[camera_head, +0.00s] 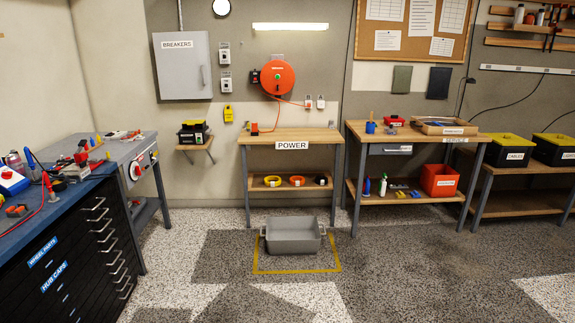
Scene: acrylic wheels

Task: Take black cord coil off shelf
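A small black coil (321,180) sits at the right end of the lower shelf (260,187) of the wooden table marked POWER. An orange coil (297,181) and a yellow coil (272,181) sit to its left on the same shelf. The black coil is small in the picture, so its details are hard to make out. Neither of my grippers shows in the head view.
A grey bin (293,236) stands on the floor inside a yellow taped outline (299,271), in front of the POWER table. A dark drawer cabinet (85,245) is at left. The SERVICE bench (415,133) is at right.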

